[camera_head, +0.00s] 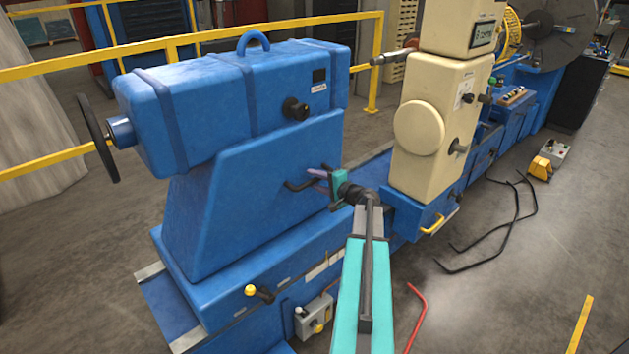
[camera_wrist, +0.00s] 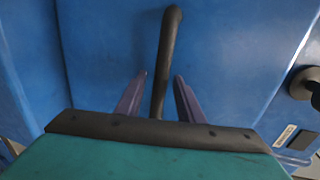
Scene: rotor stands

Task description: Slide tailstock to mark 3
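The blue tailstock (camera_head: 235,190), with a handwheel (camera_head: 98,137) at its left end, stands on the blue bed. A black bent handle (camera_head: 298,186) sticks out from its side. My gripper (camera_head: 316,175) is at this handle. In the wrist view the handle (camera_wrist: 168,50) runs between the two purple fingers of my gripper (camera_wrist: 160,76), with a gap on each side. The fingers are open and do not seem to touch it. A yellow-knobbed lever (camera_head: 260,292) is low on the tailstock base. No numbered mark can be read.
A cream machine unit (camera_head: 420,130) stands on the bed to the right of the tailstock. A grey switch box (camera_head: 314,316) hangs at the bed's front. A red bent bar (camera_head: 417,318) and black cables (camera_head: 507,228) lie on the floor. Yellow railings (camera_head: 200,38) run behind.

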